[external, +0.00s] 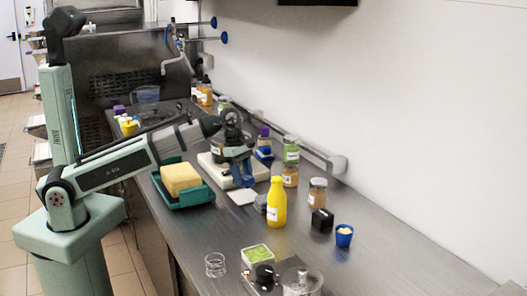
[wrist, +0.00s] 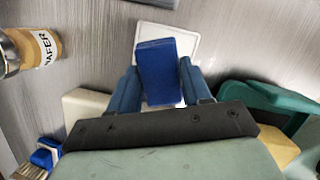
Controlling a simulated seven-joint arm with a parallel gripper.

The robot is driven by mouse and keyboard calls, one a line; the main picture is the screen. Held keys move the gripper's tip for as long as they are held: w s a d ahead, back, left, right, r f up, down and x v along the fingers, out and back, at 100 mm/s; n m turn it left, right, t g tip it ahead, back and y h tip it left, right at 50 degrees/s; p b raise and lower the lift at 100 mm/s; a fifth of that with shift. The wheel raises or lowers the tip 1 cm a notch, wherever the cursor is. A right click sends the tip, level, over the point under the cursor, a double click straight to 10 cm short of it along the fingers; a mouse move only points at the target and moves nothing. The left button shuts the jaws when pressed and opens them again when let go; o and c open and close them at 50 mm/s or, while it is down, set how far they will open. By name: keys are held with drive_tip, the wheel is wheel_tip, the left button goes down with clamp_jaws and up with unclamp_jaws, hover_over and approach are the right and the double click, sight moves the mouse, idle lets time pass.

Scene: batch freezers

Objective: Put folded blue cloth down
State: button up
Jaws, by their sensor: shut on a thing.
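My gripper (external: 241,182) is over the steel counter, pointing down. In the wrist view its two blue fingers (wrist: 155,85) are shut on the folded blue cloth (wrist: 157,72), a thick blue block held between them. A flat white square (wrist: 193,48) lies below and behind the cloth in that view; it also shows in the external view (external: 241,197), just below the gripper. In the external view the cloth is hard to tell from the blue fingers. I cannot tell whether the cloth touches the white square.
A teal tray (external: 190,199) with a yellow block (external: 181,178) stands left of the gripper. A white board (external: 207,168) lies behind. A yellow bottle (external: 276,205), a dark grey item (external: 261,203) and jars (external: 291,175) stand to the right.

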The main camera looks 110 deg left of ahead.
sight(243, 187)
drive_tip(key=shift+f, duration=2.3)
drive_tip(key=shift+f, duration=0.1)
drive_tip(key=o, duration=1.1)
drive_tip(key=shift+c, duration=0.2)
drive_tip(key=v, duration=1.2)
